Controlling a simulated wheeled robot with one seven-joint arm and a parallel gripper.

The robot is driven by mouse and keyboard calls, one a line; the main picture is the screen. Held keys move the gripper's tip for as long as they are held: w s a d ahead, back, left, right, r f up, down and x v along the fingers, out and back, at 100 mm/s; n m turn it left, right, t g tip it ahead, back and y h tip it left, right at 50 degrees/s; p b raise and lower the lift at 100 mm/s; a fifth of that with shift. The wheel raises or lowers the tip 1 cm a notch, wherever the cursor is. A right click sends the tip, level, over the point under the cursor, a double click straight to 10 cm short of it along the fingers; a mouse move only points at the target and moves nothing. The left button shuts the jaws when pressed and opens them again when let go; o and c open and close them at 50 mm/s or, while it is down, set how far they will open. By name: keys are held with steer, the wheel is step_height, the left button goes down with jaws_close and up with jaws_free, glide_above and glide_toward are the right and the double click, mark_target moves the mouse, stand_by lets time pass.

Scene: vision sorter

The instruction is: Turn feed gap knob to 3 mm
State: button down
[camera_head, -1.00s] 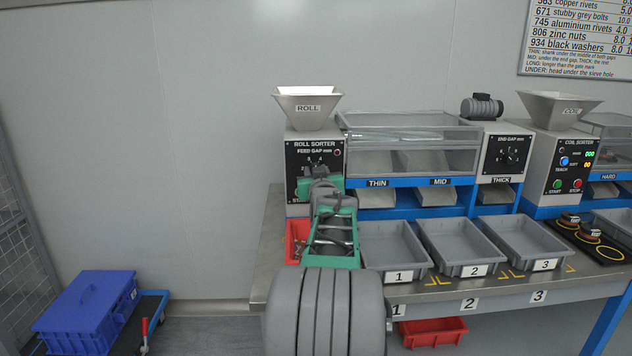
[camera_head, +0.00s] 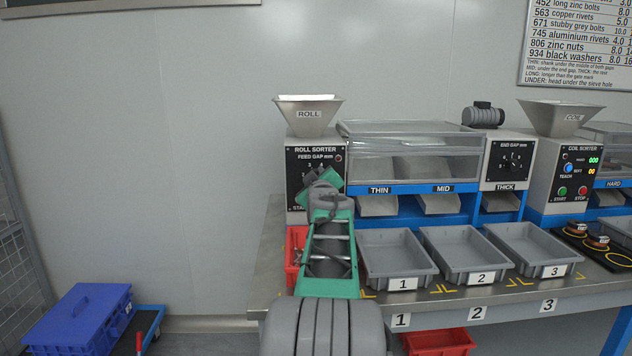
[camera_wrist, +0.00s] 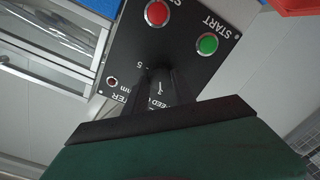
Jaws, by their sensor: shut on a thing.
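The roll sorter's black panel (camera_head: 301,169) carries the feed gap dial on the left of the bench. In the head view my green gripper (camera_head: 322,181) is in front of the panel and covers the knob and most of its scale. In the wrist view my gripper (camera_wrist: 163,90) has its dark fingers shut on the feed gap knob (camera_wrist: 163,72). The panel appears turned over there, with a "5" mark beside the knob. I cannot tell where the pointer stands. The red stop button (camera_wrist: 157,13) and green start button (camera_wrist: 207,44) show beyond the fingers.
The roll hopper (camera_head: 308,119) is above the panel. A clear-covered sorter box (camera_head: 410,130) stands to its right. Grey trays 1 (camera_head: 398,286), 2 and 3 line the bench front. A red bin (camera_head: 291,270) sits beside my arm.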

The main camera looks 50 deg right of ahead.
stand_by(0.4)
steer(key=c, duration=1)
jaws_free()
steer(key=shift+c, duration=0.2)
steer(key=v, duration=0.7)
steer(key=shift+s+a+p, duration=0.3)
steer(key=shift+p, duration=0.15)
